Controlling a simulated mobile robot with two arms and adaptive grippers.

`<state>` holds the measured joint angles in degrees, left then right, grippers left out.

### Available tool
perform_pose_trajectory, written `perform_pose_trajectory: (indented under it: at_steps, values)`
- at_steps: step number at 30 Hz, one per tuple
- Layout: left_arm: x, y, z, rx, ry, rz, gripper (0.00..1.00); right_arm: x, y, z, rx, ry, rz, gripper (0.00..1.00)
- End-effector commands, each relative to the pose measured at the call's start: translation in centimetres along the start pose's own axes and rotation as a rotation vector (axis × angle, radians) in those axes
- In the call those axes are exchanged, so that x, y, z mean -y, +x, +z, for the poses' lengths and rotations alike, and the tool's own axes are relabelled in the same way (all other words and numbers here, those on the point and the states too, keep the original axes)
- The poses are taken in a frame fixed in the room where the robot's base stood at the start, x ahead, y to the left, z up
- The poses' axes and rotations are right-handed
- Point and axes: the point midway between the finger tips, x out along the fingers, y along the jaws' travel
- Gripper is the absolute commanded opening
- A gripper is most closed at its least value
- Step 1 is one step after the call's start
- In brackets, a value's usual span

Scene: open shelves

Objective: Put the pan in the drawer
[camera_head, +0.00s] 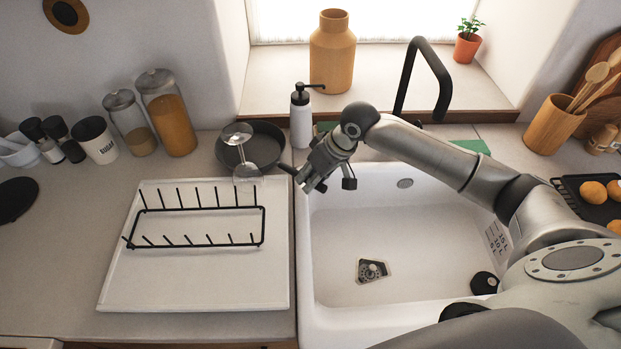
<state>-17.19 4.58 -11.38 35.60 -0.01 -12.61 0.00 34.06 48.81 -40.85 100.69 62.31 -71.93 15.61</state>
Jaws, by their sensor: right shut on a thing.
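The dark round pan (265,145) is on the counter behind the white drying tray, left of the sink. A clear glass stands in front of it and hides part of it. My right gripper (315,175) is at the pan's right side, over the sink's back left corner, shut on the pan's handle; the grip itself is small and partly hidden by the fingers. My left gripper is not in view. No open drawer shows; only a strip of wooden front (180,345) shows below the counter edge.
The drying tray (200,290) bears a black rack (195,210). A clear glass (240,150) and a soap dispenser (301,118) stand close to the pan. The black faucet (425,45) rises behind the white sink (420,245). Jars (168,115) stand at left.

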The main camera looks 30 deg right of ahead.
Motion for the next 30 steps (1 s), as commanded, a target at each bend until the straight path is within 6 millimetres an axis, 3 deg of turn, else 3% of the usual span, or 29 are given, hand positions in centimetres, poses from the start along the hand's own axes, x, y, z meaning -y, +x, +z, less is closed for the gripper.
perform_pose_trajectory:
  at_steps: [9,10,14,25,30]
  values:
    - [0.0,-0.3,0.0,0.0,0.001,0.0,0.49,-0.2,1.0,0.2,-0.008,-0.001,0.0,0.0]
    - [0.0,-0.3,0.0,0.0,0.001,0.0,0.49,-0.3,1.1,0.5,-0.001,0.0,0.001,0.23]
    - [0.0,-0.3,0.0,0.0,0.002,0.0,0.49,-0.2,1.1,0.5,-0.001,0.0,0.001,0.4]
    - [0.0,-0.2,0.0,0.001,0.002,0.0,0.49,-0.3,0.8,0.5,-0.002,0.0,0.001,0.41]
    - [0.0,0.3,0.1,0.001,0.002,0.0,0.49,-0.4,-1.4,0.4,-0.004,-0.002,0.003,0.41]
